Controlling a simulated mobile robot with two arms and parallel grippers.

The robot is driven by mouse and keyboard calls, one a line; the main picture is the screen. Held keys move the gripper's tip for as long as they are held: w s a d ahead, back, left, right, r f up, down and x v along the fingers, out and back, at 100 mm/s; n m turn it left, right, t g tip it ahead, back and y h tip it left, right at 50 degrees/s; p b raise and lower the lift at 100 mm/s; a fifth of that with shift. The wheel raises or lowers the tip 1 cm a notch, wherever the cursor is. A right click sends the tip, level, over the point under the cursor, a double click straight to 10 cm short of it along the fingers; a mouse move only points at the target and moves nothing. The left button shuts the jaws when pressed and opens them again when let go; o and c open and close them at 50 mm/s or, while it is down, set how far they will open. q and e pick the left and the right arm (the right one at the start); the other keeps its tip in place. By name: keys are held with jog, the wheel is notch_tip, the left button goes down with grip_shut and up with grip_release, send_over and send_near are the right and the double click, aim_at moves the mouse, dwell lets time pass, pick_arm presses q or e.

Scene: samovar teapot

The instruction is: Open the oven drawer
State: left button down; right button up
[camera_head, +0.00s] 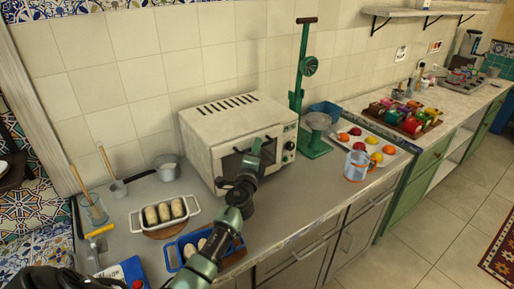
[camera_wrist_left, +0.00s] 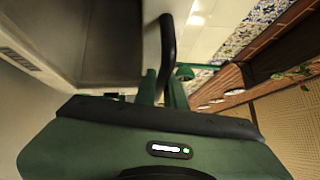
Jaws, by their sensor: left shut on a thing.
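A white countertop oven (camera_head: 235,118) with top vents stands against the tiled wall. Its dark-glass front door (camera_head: 232,163) faces the room and is partly hidden by my arm; I cannot tell whether it stands slightly ajar. My left gripper (camera_head: 256,150) is at the oven front, shut on the door's handle. In the left wrist view, the dark curved handle (camera_wrist_left: 167,45) runs down to the green fingers (camera_wrist_left: 164,90), with a dark panel beside it at left. My right gripper is not in view.
A white dish of rolls (camera_head: 164,213) and a blue tray (camera_head: 174,252) sit on the counter at left. Counter before the oven's right side is clear.

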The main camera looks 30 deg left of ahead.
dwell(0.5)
pick_arm(q)
jog(key=shift+d, duration=0.25)
jog(key=s+d+b, duration=0.1)
jog(key=s+d, duration=0.2)
jog(key=d, duration=0.4)
jog(key=s+d, duration=0.3)
jog(key=d, duration=0.5)
jog(key=shift+s+d+b, duration=0.2)
jog(key=shift+s+b, duration=0.05)
jog(key=shift+b, duration=0.1)
jog(key=c, duration=1.5)
grip_release()
jog(key=b+v, duration=0.2)
jog(key=v, duration=0.5)
jog(key=shift+s, duration=0.35)
